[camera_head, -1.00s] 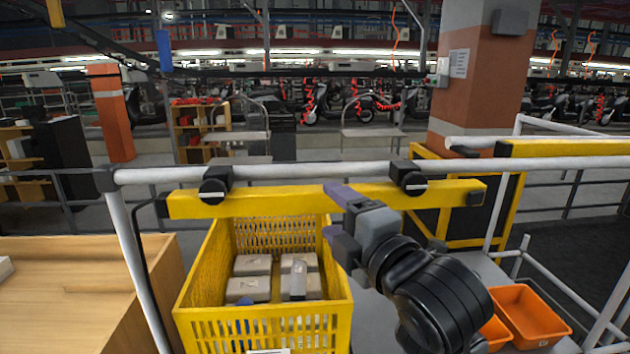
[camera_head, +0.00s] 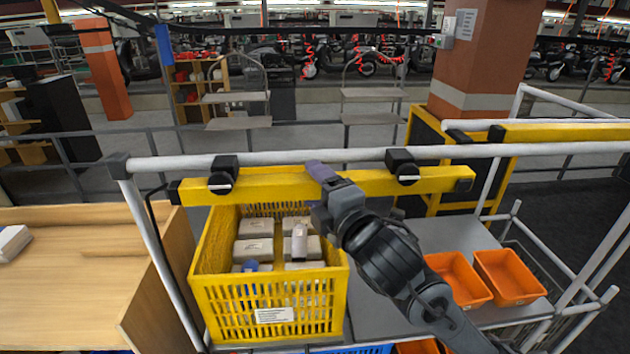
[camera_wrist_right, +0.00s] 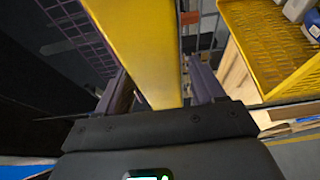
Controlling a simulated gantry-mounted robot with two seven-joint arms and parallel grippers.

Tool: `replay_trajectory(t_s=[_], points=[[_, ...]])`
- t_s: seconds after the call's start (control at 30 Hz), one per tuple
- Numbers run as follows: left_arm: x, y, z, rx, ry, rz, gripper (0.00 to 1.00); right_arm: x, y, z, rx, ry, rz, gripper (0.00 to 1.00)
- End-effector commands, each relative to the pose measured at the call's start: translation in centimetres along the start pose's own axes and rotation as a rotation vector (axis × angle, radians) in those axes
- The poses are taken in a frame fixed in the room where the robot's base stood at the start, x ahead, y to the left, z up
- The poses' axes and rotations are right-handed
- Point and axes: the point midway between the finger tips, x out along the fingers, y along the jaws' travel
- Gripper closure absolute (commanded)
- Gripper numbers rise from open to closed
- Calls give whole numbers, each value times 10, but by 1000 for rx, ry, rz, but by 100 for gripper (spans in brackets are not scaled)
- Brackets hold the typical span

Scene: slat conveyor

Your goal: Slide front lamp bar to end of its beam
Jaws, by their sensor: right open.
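The front lamp bar is a yellow bar (camera_head: 258,187) hanging under a white horizontal beam (camera_head: 290,157) from two black clamps, the left one (camera_head: 224,175) and the right one (camera_head: 403,166). My right gripper (camera_head: 320,194) is at about the middle of the bar, with one purple finger over its top edge and the other lower down. In the right wrist view the yellow bar (camera_wrist_right: 140,45) passes between the two open fingers of my right gripper (camera_wrist_right: 160,92). Whether a finger touches it I cannot tell. My left gripper is not in view.
A yellow crate (camera_head: 212,292) with grey boxes stands below the bar. A wooden table (camera_head: 90,255) is at left. Orange bins (camera_head: 508,278) are at lower right. Another yellow bar (camera_head: 560,133) hangs at the right, beyond the beam's right part.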

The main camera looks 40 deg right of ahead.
Motion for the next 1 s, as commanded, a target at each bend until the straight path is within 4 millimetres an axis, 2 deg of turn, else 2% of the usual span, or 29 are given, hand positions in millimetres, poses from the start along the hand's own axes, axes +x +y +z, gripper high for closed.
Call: replay_trajectory(t_s=[0.2,0.47,0.57,0.9,0.93,1.0], points=[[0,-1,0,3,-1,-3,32,10,0,0,0,0,0,32],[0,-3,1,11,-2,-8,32,10,0,0,0,0,0,32],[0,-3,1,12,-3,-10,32,10,0,0,0,0,1,44],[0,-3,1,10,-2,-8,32,10,0,0,0,0,0,96],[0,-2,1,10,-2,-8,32,10,0,0,0,0,0,100],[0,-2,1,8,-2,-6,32,10,0,0,0,0,0,100]])
